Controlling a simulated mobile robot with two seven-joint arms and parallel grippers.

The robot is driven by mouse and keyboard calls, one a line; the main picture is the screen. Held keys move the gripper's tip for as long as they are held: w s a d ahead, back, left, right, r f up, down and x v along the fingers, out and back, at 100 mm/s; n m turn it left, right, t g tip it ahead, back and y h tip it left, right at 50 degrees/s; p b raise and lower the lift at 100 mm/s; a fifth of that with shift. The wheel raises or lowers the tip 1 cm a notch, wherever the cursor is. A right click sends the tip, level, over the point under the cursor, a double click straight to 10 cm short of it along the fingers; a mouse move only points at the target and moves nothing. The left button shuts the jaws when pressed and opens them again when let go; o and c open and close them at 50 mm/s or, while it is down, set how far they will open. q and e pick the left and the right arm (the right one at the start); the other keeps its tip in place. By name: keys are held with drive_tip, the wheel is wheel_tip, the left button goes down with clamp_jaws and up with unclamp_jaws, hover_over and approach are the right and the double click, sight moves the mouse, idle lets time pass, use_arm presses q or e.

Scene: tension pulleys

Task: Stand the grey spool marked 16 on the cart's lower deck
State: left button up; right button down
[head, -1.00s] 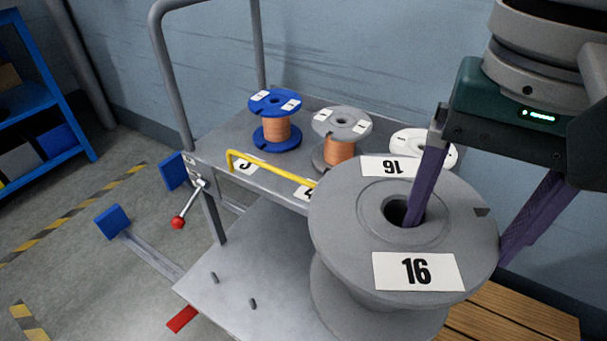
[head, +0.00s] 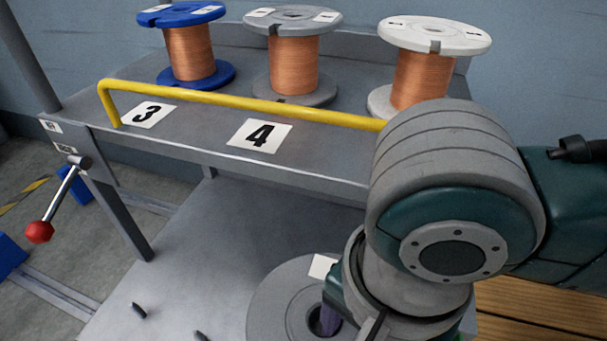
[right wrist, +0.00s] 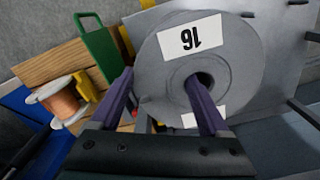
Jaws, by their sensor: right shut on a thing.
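The large grey spool marked 16 (head: 270,300) is at the bottom of the head view, over the cart's lower deck (head: 210,235). It also shows in the right wrist view (right wrist: 245,75), its 16 label upside down. My right gripper (right wrist: 160,82) is shut on its flange, one finger in the centre hole and the other outside the rim. In the head view my right arm hides most of the gripper and the spool's right side. I cannot tell whether the spool touches the deck. My left gripper is not in view.
The upper shelf (head: 200,140) holds a blue spool (head: 190,50), a smaller grey spool (head: 293,60) and a white spool (head: 425,70) behind a yellow bar (head: 230,97). Two dark pegs (head: 138,310) stand on the lower deck. Wooden boards (head: 530,310) lie at right.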

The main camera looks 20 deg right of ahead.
wheel_tip(320, 180, down, 13)
drive_tip(key=b, duration=0.8)
drive_tip(key=shift+s, duration=0.1)
wheel_tip(320, 180, down, 4)
drive_tip(key=b, duration=0.3)
drive_tip(key=shift+f, duration=0.15)
unclamp_jaws()
